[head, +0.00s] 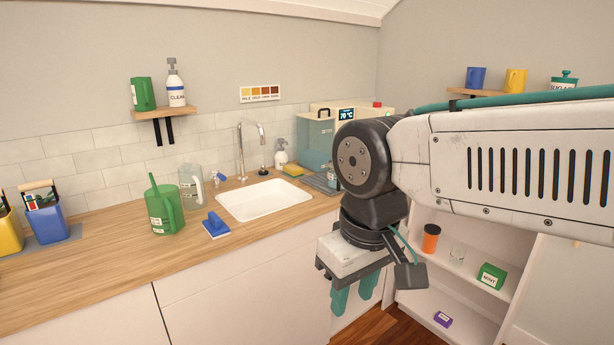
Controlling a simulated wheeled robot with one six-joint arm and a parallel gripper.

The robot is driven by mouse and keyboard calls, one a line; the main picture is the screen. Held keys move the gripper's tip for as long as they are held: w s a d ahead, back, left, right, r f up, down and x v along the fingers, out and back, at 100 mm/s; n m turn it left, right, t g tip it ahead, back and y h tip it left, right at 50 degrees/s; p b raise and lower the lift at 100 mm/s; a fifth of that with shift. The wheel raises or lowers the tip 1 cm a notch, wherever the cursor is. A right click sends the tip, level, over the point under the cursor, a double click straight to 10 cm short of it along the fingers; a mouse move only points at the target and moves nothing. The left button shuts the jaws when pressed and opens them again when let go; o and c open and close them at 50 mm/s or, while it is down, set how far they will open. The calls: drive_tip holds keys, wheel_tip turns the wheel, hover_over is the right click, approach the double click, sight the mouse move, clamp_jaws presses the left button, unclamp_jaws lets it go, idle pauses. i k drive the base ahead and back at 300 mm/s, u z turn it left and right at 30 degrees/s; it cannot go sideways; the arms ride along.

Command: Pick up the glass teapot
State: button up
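I cannot make out a glass teapot for certain. A clear jug-like vessel (190,186) with markings stands on the wooden counter, partly behind the green watering can (164,208); I cannot tell whether it is a teapot. My gripper (355,297) points down in front of the cabinet fronts, right of the sink. Its two teal fingers are apart with nothing visible between them. My arm hides part of the counter and shelf unit.
The sink (262,204) with its tap (250,150) is set in the counter (110,250). A blue brush (215,226) lies before it. A teal-sided water tank (318,142) stands behind my arm. The counter's front left is clear. An orange jar (431,238) and green box (491,276) share the shelf.

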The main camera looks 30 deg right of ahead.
sight(333, 183)
drive_tip(key=z, duration=0.05)
drive_tip(key=i, duration=0.6)
drive_tip(key=z, duration=0.85)
drive_tip(key=i, duration=0.55)
drive_tip(key=z, duration=0.65)
